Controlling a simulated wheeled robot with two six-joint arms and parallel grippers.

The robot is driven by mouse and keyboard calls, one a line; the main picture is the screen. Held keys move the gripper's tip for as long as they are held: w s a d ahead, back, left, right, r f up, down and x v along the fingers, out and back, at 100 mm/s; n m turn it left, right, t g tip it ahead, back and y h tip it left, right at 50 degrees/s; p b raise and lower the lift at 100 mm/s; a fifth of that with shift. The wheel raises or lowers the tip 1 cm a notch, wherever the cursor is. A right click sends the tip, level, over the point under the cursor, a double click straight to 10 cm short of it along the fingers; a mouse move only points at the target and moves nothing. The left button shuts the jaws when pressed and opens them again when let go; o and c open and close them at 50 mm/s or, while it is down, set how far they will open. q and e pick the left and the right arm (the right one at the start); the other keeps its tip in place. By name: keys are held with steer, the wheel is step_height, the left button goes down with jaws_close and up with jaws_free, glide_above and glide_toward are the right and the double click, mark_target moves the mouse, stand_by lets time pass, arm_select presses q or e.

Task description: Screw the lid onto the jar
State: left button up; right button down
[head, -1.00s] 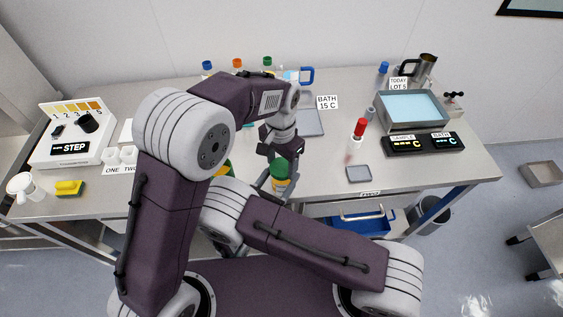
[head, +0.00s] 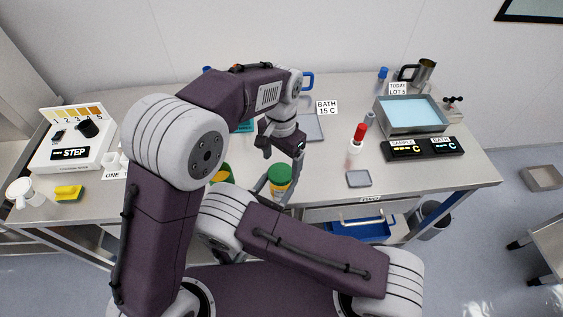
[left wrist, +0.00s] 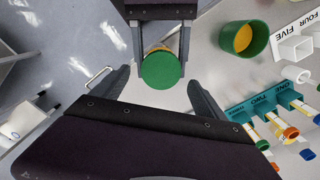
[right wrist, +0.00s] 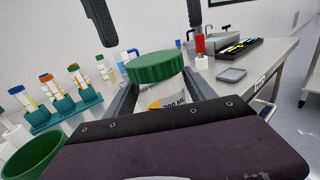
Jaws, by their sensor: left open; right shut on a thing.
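The jar (right wrist: 166,96) is a pale container with a label. It stands upright between the fingers of my right gripper (left wrist: 160,45), which is shut on it. The wide green lid (right wrist: 155,66) sits on top of the jar and also shows in the head view (head: 280,174) and from above in the left wrist view (left wrist: 161,70). I cannot tell how tightly it is seated. My left gripper (head: 282,143) is open and empty above the lid, its fingers apart from it. Its two fingers also show at the top of the right wrist view (right wrist: 148,40).
A green tub (left wrist: 243,38) stands beside the jar. A teal rack (right wrist: 60,112) of capped tubes is behind it. A red-capped bottle (head: 358,138), a grey pad (head: 358,179) and a water bath (head: 412,116) are to the right. The table's front edge is close.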

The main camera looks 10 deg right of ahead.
arm_select(q)
steer(key=o, duration=0.4)
steer(key=shift+r, duration=0.15)
step_height(320, 180, up, 12)
steer(key=shift+w+f, duration=0.1)
stand_by(0.4)
steer(key=s+a+f+n, duration=0.2)
steer(key=a+f+n, duration=0.4)
steer(key=a+f, duration=0.7)
steer(key=s+a+f+n, duration=0.1)
steer(key=s+a, duration=0.2)
steer(key=s+a+f+n+t, duration=0.1)
steer(key=s+a+f, duration=0.1)
steer(key=s+a, duration=0.1)
steer(key=s+a+f+n, duration=0.2)
steer(key=s+a, duration=0.1)
steer(key=shift+s+a, duration=0.2)
steer(key=shift+s, duration=0.05)
